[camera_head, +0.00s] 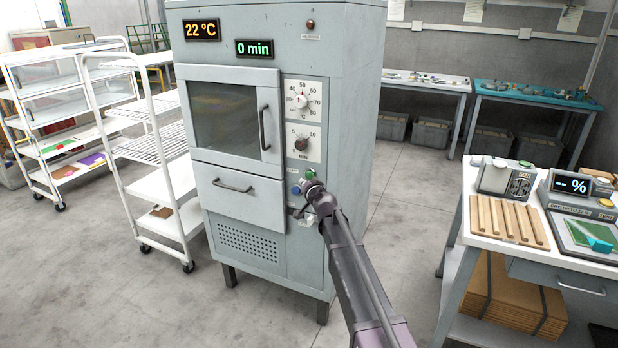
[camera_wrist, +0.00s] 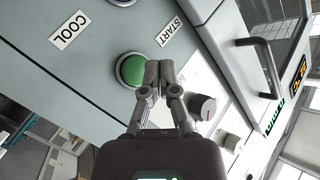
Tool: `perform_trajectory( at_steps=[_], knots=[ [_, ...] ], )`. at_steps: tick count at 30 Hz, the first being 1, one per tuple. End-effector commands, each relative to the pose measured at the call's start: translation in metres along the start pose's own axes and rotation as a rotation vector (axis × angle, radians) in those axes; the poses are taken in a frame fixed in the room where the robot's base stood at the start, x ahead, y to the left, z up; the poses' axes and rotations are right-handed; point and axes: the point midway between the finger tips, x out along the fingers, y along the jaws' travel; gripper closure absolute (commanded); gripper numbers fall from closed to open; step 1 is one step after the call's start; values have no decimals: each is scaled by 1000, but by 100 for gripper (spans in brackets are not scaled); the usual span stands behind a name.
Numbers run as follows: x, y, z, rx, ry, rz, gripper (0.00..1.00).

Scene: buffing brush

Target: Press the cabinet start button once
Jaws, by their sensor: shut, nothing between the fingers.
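The grey cabinet (camera_head: 338,120) stands in the middle of the head view. Its displays read 22 °C (camera_head: 201,29) and 0 min (camera_head: 255,48). The green start button (camera_wrist: 131,71) is beside the START label (camera_wrist: 171,32) in the wrist view; it also shows in the head view (camera_head: 310,173). My gripper (camera_wrist: 159,64) is shut and empty. Its fingertips overlap the button's right edge in the wrist view. I cannot tell whether they touch it. In the head view my arm reaches the panel from the lower right.
A blue button (camera_head: 296,190) sits near the green one, by the COOL label (camera_wrist: 69,30). The temperature dial (camera_head: 303,101) and timer dial (camera_head: 301,143) are above. A drawer (camera_head: 240,202) and white rack (camera_head: 170,200) are left. A workbench (camera_head: 485,243) stands right.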

Motion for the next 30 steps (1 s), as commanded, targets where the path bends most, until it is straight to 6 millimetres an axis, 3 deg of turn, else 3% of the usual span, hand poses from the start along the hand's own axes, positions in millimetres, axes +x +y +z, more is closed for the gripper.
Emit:
perform_trajectory(
  at_steps=[9, 30],
  knots=[
    [14, 9, -10, 0, -2, -1, 100],
    [15, 10, -10, 0, -1, -2, 100]
  ],
)
